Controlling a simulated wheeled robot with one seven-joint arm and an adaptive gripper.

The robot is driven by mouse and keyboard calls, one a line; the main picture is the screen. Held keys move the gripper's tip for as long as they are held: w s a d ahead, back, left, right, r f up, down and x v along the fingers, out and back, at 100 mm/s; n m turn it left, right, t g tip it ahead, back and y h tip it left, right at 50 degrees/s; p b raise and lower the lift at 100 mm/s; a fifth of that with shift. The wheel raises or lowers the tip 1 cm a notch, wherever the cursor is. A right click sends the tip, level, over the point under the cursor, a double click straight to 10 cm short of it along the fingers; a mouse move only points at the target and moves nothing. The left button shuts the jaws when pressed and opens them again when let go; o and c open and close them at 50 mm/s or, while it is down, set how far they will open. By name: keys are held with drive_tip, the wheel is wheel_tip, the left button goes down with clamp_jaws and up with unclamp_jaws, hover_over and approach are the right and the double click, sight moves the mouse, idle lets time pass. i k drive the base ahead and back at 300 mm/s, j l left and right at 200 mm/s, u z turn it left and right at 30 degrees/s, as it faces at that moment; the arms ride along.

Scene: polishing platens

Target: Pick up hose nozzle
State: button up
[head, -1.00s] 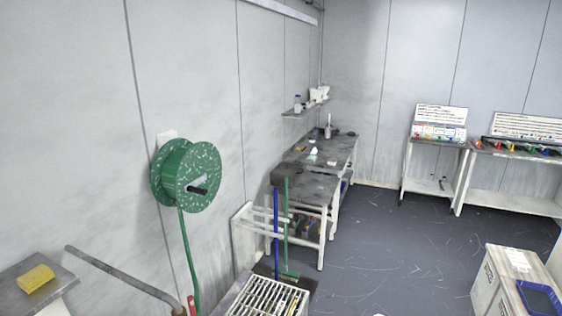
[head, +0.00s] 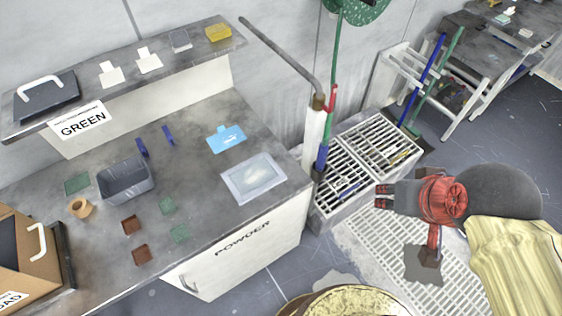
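The hose nozzle (head: 322,157) hangs at the lower end of the green hose (head: 338,45), in the middle of the head view. It looks slim and upright, with red above and blue at the bottom. It hangs beside a pale post, close to the right end of the powder bench. My gripper (head: 379,199) is to the right of the nozzle, apart from it, and points left. It is dark grey with red parts.
The powder bench (head: 205,262) fills the left, with a grey bin (head: 126,180), a blue card and a pale tray. A bent pipe (head: 285,58) reaches towards the hose. A slatted rack (head: 378,143) stands beside the nozzle.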

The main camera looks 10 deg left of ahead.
sight(324, 146)
drive_tip(key=u, duration=0.3)
drive_tip(key=z, duration=1.55)
drive_tip(key=u, duration=1.55)
drive_tip(key=k+j+z, duration=0.2)
drive_tip(key=k+j, duration=0.1)
drive_tip(key=j, duration=0.05)
